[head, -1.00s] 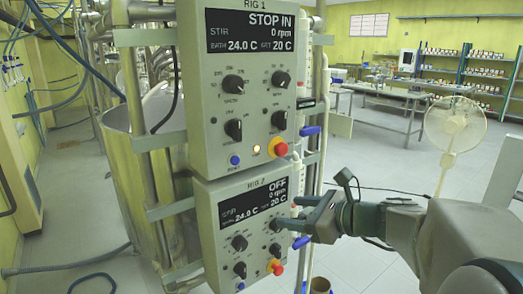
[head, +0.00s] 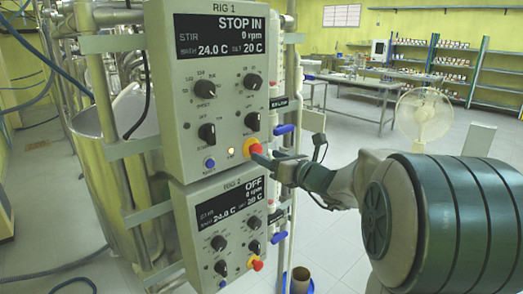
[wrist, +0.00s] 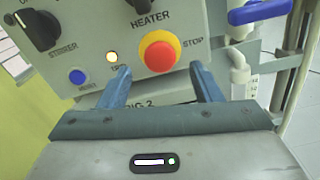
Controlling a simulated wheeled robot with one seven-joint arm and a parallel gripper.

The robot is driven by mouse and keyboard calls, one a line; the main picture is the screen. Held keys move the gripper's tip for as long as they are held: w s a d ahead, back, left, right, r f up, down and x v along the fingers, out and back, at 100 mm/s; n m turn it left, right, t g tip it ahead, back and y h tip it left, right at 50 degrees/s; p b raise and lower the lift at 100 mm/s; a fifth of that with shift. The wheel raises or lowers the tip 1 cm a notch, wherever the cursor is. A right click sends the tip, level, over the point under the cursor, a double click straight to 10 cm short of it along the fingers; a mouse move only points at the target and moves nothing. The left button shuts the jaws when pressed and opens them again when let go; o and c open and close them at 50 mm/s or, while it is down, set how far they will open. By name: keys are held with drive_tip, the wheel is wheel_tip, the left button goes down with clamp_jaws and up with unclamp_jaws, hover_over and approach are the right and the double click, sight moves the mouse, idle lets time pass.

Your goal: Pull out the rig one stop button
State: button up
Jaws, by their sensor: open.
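The rig one panel (head: 190,110) is a grey box whose screen reads "STOP IN", 0 rpm. Its stop button (head: 252,147) is a red cap on a yellow collar at the panel's lower right. The button also shows whole in the wrist view (wrist: 160,52), beside the word STOP. My gripper (head: 262,164) is just in front of the button, partly covering it in the head view. In the wrist view my open gripper (wrist: 162,82) has one blue finger below left and one below right of the button, with nothing between them. Contact with the panel cannot be told.
The rig two panel (head: 225,228) hangs just below, with its own red button (head: 257,265). A lit amber lamp (wrist: 112,56) and a blue button (wrist: 77,76) lie left of the stop button. A blue-handled valve (wrist: 258,12) is on the pipe at right.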

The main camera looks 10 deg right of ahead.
sight(258, 152)
drive_tip(key=shift+x, duration=1.8)
clamp_jaws()
drive_tip(key=shift+s+d+f, duration=0.1)
drive_tip(key=shift+s+d, duration=0.15)
drive_tip(key=shift+s, duration=0.15)
unclamp_jaws()
drive_tip(key=shift+s, duration=0.15)
